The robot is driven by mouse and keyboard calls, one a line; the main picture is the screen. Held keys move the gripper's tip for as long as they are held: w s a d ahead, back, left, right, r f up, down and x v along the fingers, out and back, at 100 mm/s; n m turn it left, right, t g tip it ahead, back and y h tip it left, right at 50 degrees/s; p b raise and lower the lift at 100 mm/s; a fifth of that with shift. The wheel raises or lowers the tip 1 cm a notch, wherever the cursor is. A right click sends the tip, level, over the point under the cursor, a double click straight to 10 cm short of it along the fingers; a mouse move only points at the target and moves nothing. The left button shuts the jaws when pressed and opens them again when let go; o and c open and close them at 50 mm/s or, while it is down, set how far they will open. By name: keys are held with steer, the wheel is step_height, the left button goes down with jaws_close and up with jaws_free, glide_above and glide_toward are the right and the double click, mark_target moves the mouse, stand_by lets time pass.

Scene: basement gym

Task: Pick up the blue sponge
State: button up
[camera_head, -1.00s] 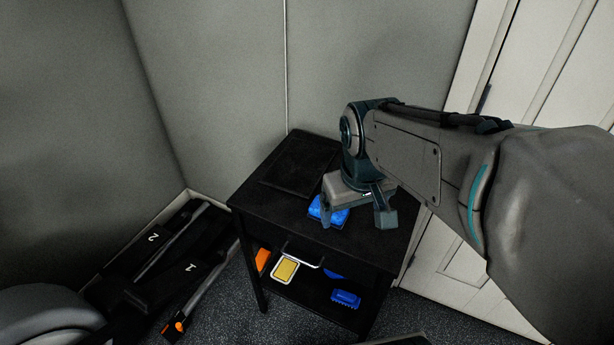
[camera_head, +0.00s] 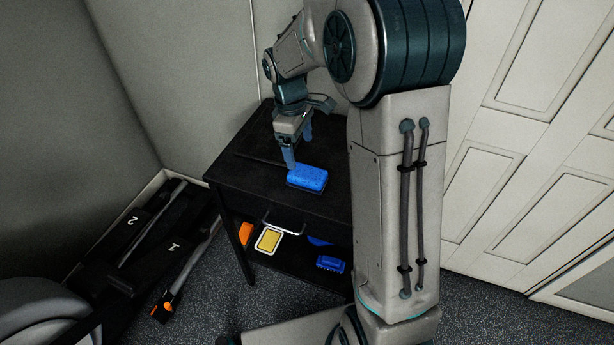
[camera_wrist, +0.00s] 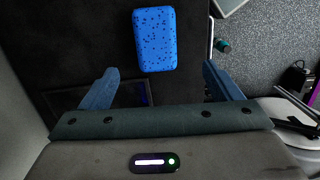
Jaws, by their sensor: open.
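The blue sponge (camera_head: 307,179) lies flat on the top of the black side table (camera_head: 240,168), with dark specks on its upper face. In the wrist view the blue sponge (camera_wrist: 154,40) lies ahead of the fingertips, roughly midway between their lines. My gripper (camera_head: 299,150) is above the table, just behind and beside the sponge in the head view. In the wrist view my gripper (camera_wrist: 158,78) has its two blue-grey fingers wide apart with nothing between them. I cannot tell the exact height of the fingertips above the tabletop.
The table's lower shelf holds an orange item (camera_head: 246,234), a yellow item in a white frame (camera_head: 269,240) and a blue brush-like item (camera_head: 330,264). Grey walls stand behind and left. Black numbered equipment (camera_head: 150,235) lies on the floor at left.

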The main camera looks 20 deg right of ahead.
glide_above(307, 172)
steer(key=a, duration=0.1)
step_height(307, 172, down, 5)
steer(key=shift+w+a+r, duration=0.1)
steer(key=shift+a+r, duration=0.05)
steer(key=shift+d+f, duration=0.2)
steer(key=shift+f, duration=0.65)
steer(key=shift+d+f, duration=0.25)
steer(key=shift+f, duration=0.65)
steer(key=shift+d+f, duration=0.2)
steer(key=shift+f, duration=0.65)
steer(key=c, duration=1.2)
steer(key=shift+o, duration=0.2)
steer(key=shift+r, duration=0.15)
steer(key=shift+r, duration=0.25)
steer(key=r, duration=0.2)
steer(key=s+r, duration=0.1)
steer(key=r, duration=0.1)
steer(key=shift+d, duration=0.35)
steer(key=s+d+r, duration=0.6)
steer(key=s+d, duration=0.1)
steer(key=s, duration=0.1)
steer(key=shift+r, duration=0.15)
